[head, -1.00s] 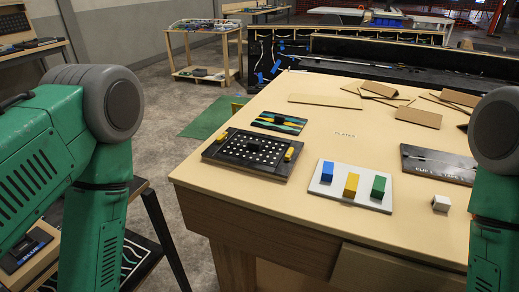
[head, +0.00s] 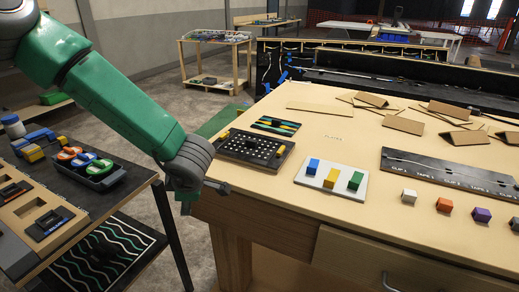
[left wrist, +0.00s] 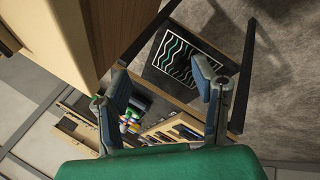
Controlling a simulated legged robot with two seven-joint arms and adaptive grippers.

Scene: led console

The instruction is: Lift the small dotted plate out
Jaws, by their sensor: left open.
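The dotted plate (head: 254,147), black with white dots, sits flat on the wooden table (head: 330,215) near its left corner in the head view. Yellow pieces (head: 280,151) stand at its left and right ends. My left gripper (head: 203,188) is beside the table's left corner, left of and nearer than the plate, not touching it. In the left wrist view the gripper (left wrist: 163,82) has its two fingers apart with nothing between them. The plate is not visible in that view. My right gripper is out of view.
A plate with coloured stripes (head: 277,126) lies behind the dotted one. A white tray with coloured blocks (head: 330,177) is to its right. A dark side table (head: 140,187) holds bins at left. Small coloured cubes (head: 444,205) sit at the table's right.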

